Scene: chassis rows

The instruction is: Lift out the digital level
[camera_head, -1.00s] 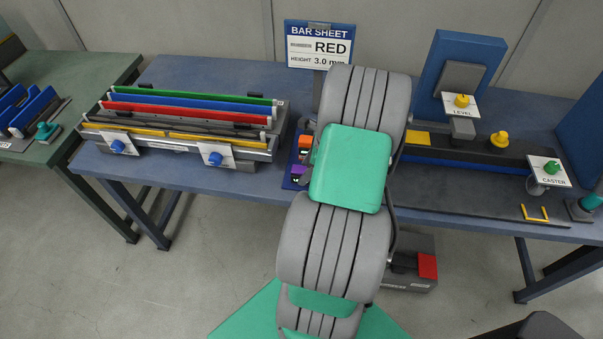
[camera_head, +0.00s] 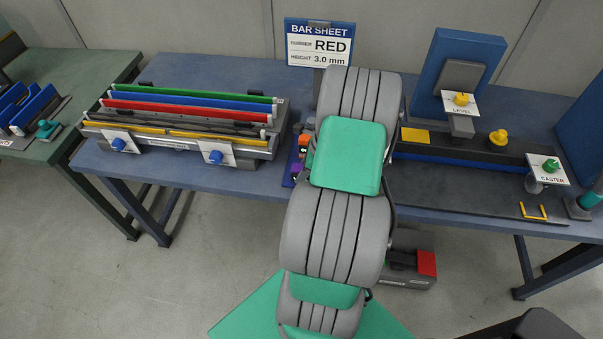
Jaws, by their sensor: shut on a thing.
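I cannot make out a digital level in this view. My grey and green arm stands over the middle of the bench and hides what lies behind it. My gripper is hidden behind the arm, so neither its fingers nor anything in them shows. At the arm's left edge, a strip of a blue tray (camera_head: 289,176) shows, with small orange and purple items in it. Most of that tray is covered by the arm.
A rack with coloured bars (camera_head: 190,107) stands left on the blue bench (camera_head: 222,183). A sign (camera_head: 319,43) reads BAR SHEET RED, 3.0 mm. At right are a LEVEL plate (camera_head: 461,103), a yellow knob (camera_head: 499,137) and a CASTER plate (camera_head: 546,169). A green bench (camera_head: 92,72) stands far left.

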